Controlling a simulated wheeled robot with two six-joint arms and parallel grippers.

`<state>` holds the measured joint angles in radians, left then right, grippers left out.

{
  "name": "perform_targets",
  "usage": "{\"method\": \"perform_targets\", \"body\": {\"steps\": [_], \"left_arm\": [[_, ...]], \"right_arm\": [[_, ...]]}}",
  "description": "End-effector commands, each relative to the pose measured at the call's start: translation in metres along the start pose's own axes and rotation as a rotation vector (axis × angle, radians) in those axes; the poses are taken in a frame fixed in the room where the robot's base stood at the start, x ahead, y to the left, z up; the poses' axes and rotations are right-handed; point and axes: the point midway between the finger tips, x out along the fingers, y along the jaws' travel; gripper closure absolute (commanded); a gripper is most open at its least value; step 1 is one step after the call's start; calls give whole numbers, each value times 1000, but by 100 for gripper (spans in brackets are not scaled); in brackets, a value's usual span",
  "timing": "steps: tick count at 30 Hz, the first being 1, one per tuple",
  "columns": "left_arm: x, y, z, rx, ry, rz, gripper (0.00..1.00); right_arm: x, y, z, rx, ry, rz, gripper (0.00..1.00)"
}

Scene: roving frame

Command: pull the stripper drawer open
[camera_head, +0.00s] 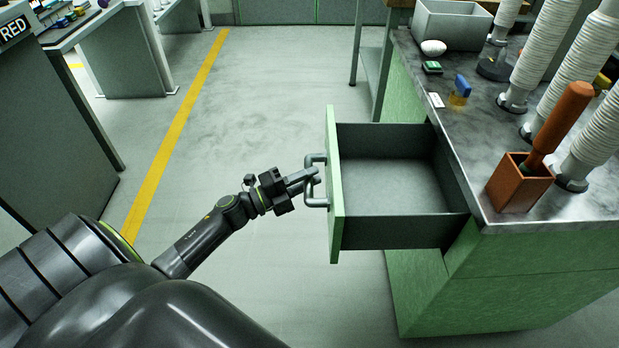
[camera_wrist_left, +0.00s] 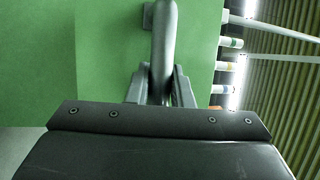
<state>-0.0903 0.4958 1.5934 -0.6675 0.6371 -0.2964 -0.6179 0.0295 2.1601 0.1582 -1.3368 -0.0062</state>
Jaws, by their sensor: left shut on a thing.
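The stripper drawer (camera_head: 335,225) has a green front and dark inner walls. It stands well out from the green cabinet (camera_head: 420,290), and its inside looks empty. A grey bar handle (camera_head: 309,182) is on its front. My left gripper (camera_head: 312,178) is shut on this handle. In the left wrist view the handle (camera_wrist_left: 163,50) runs between the two fingers (camera_wrist_left: 162,90), in front of the green drawer front (camera_wrist_left: 110,60). My right gripper is in neither view.
On the cabinet's grey top (camera_head: 465,130) stand a brown box with a wooden-handled tool (camera_head: 520,185), white ribbed columns (camera_head: 540,50), a grey bin (camera_head: 450,25) and small items. Grey floor with a yellow line (camera_head: 180,130) lies open left of the drawer. A dark bench (camera_head: 50,120) stands far left.

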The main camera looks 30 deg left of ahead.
Motion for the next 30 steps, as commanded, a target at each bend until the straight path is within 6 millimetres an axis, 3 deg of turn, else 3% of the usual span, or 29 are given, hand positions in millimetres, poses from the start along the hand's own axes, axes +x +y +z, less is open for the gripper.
{"method": "perform_targets", "body": {"steps": [3,4,9,22,26,30], "left_arm": [[-1,1,0,-1,-1,2,100],[-1,1,0,-1,-1,2,78],[0,1,0,-1,-1,2,59],[-3,1,0,0,0,2,59],[-19,2,0,0,-1,5,59],[-50,2,0,0,-1,8,59]], "right_arm": [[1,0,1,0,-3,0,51],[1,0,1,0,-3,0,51],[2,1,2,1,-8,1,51],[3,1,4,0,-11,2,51],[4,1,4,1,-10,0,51],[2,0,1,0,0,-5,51]]}}
